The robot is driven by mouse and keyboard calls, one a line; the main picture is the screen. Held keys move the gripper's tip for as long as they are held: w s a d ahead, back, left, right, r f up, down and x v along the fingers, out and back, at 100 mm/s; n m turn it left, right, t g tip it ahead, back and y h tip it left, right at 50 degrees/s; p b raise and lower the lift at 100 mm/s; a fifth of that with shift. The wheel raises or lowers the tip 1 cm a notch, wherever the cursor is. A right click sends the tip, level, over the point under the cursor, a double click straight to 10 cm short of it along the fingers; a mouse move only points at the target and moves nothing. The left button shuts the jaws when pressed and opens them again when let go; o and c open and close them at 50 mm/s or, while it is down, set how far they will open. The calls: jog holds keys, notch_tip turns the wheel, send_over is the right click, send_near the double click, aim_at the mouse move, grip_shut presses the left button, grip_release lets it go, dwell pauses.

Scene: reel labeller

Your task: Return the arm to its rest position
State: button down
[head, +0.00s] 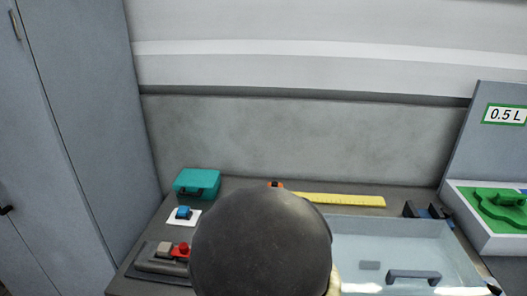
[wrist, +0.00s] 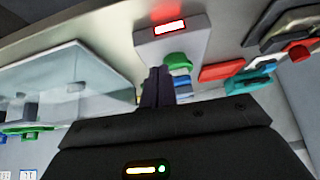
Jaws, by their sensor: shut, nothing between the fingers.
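My gripper (wrist: 158,88) shows in the wrist view as two dark fingers close together, shut and empty. It points at a pale grey device (wrist: 190,45) with a lit red display (wrist: 169,27) and a green knob (wrist: 178,60). The fingertips overlap the device's near side in the picture; I cannot tell whether they touch it. In the head view a dark rounded part of my arm (head: 260,245) covers the middle of the bench. It hides my gripper and that device there.
A clear cover (head: 385,235) with a grey handle (head: 413,275) is right of my arm. A teal case (head: 197,183), a blue piece (head: 184,213) and a red button (head: 181,250) are left. A yellow ruler (head: 335,200) lies behind. A 0.5 L sign (head: 505,114) stands right.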

jog(key=s+d+r+g, duration=0.2)
jog(key=s+d+r, duration=0.1)
jog(key=d, duration=0.3)
jog(key=s+d+r+n+g+p, duration=0.1)
jog(key=s+d+r+g, duration=0.1)
jog(key=d, duration=0.5)
jog(key=shift+s+d+r+y, duration=0.15)
jog(key=shift+s+r+y, duration=0.15)
jog(key=shift+s+r, duration=0.45)
